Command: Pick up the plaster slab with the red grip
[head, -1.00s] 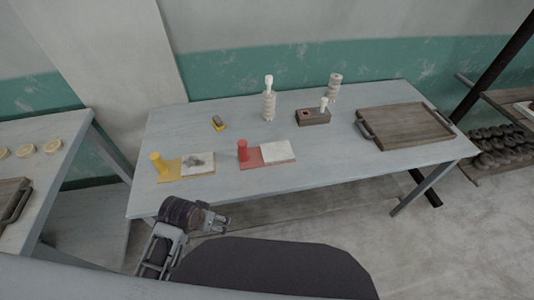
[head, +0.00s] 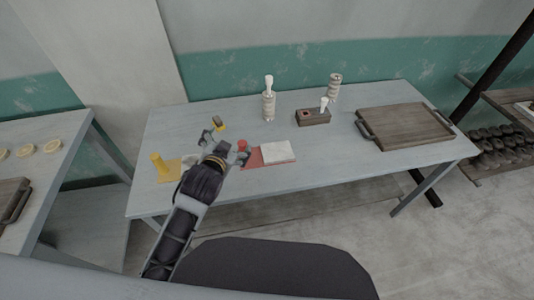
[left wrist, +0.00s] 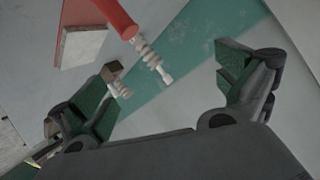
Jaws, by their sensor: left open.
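The plaster slab with the red grip lies on the table: a white slab (head: 279,151) on a red board (head: 252,161), with an upright red grip (head: 241,145) at its left end. My left gripper (head: 225,145) is open and empty, just left of the red grip and partly in front of it and the board. In the left wrist view, the red grip (left wrist: 116,14) and white slab (left wrist: 82,47) show at the upper left, beyond the open fingers of my left gripper (left wrist: 165,92). My right gripper is in neither view.
A yellow-gripped slab (head: 158,164) stands left, partly hidden by my arm. A wooden tray (head: 405,127) lies right. The table's front right is clear.

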